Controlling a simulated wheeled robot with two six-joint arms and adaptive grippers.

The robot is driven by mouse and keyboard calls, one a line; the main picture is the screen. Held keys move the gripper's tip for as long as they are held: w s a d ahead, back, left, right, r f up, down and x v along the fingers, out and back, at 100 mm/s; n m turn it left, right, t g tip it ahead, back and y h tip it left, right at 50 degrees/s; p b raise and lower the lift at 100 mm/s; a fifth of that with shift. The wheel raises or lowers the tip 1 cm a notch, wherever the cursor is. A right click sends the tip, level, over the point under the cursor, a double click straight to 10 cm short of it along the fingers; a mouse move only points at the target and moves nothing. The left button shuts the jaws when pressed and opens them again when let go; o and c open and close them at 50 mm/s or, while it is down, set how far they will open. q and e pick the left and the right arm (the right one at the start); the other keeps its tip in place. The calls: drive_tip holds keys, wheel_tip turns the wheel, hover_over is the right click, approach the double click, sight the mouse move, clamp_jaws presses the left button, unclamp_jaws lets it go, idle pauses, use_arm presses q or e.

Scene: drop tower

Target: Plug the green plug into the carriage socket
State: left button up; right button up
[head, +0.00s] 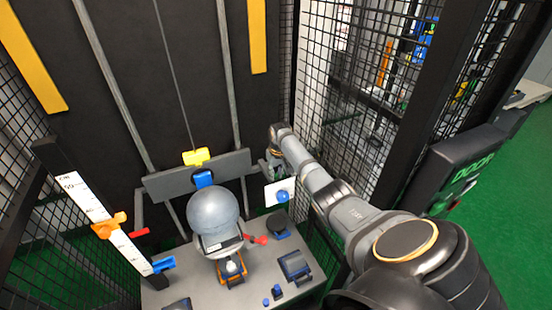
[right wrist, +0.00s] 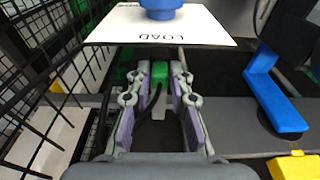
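My right gripper (head: 270,168) is beside the right end of the grey carriage bar (head: 160,184) in the head view. In the right wrist view its two fingers (right wrist: 161,82) close around the green plug (right wrist: 160,70), which sits between the fingertips. A black cable (right wrist: 153,100) runs from the plug back between the fingers. In the head view the plug is too small or hidden to make out. I cannot make out the carriage socket; the LOAD plate (right wrist: 150,28) covers the area just beyond the plug. My left gripper is not in view.
A grey ball (head: 213,208) sits over the grey table (head: 195,292). A blue catch (head: 203,178) and yellow block (head: 196,157) are at the bar's middle. The white LOAD plate with its blue knob (head: 283,196) is close to my right gripper. Mesh walls (head: 325,110) stand to the right.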

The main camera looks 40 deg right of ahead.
drive_tip(key=o, duration=0.3)
drive_tip(key=r, duration=0.4)
drive_tip(key=s+r, duration=0.1)
drive_tip(key=r, duration=0.6)
drive_tip(key=shift+s+a+r, duration=0.25)
drive_tip(key=shift+s+r, duration=0.15)
drive_tip(key=shift+f, duration=0.1)
